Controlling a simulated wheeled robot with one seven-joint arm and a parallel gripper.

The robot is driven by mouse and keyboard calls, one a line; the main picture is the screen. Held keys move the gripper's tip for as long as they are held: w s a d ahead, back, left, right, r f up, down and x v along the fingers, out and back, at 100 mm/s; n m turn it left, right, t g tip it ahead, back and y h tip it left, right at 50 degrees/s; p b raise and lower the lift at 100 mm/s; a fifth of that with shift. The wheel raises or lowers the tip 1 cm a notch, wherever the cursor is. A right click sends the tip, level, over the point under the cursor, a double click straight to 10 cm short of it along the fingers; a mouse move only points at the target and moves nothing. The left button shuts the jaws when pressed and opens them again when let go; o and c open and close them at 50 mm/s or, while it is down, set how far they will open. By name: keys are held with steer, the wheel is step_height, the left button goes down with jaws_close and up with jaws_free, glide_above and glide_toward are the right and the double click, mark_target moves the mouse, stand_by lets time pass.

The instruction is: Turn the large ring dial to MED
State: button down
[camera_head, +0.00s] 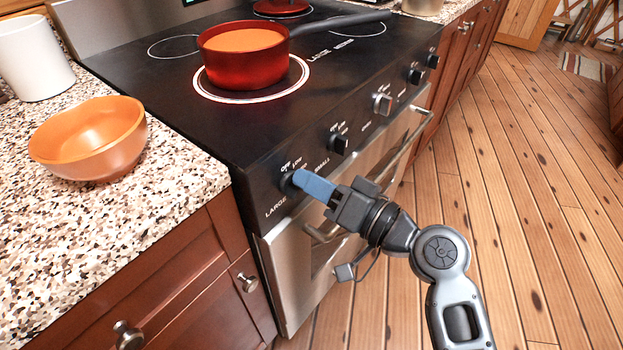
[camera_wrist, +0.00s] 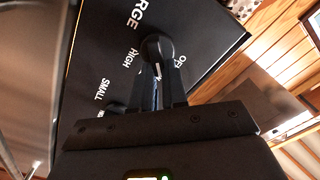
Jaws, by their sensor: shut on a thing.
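The large ring dial (camera_head: 288,186) is a dark round knob at the near end of the stove's front panel, beside the word LARGE. It also shows in the wrist view (camera_wrist: 155,44), with HIGH to its left and OFF to its right. My gripper (camera_head: 301,179) is at the dial, its blue fingers shut on it. In the wrist view the two fingers (camera_wrist: 160,84) reach up to the dial. In the head view OFF and LOW read above the dial; the labels past them are partly covered by my fingers. A light mark shows on the knob; its exact setting is unclear.
The SMALL dial (camera_head: 338,143) and several more knobs line the panel to the right. A red pot (camera_head: 243,66) of orange liquid sits on the large ring (camera_head: 204,92). An orange bowl (camera_head: 88,140) and white container (camera_head: 34,58) stand on the counter. An oven handle (camera_head: 322,235) runs below.

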steer(key=shift+w+d+f+m+p, duration=0.15)
steer(key=shift+m+p, duration=0.35)
steer(key=shift+m, duration=0.9)
steer(key=shift+f+m+p, duration=0.25)
steer(key=shift+m+p, duration=0.2)
steer(key=shift+m, duration=0.95)
steer(key=shift+w+d+f+m+p, duration=0.15)
steer(key=shift+m+p, duration=0.35)
steer(key=shift+m, duration=0.9)
steer(key=shift+s+a+f, duration=0.1)
steer(key=c, duration=1.1)
jaws_free()
steer(key=shift+c, duration=0.2)
steer(key=v, duration=0.7)
steer(key=shift+s+d, duration=0.25)
steer(key=shift+d, duration=0.05)
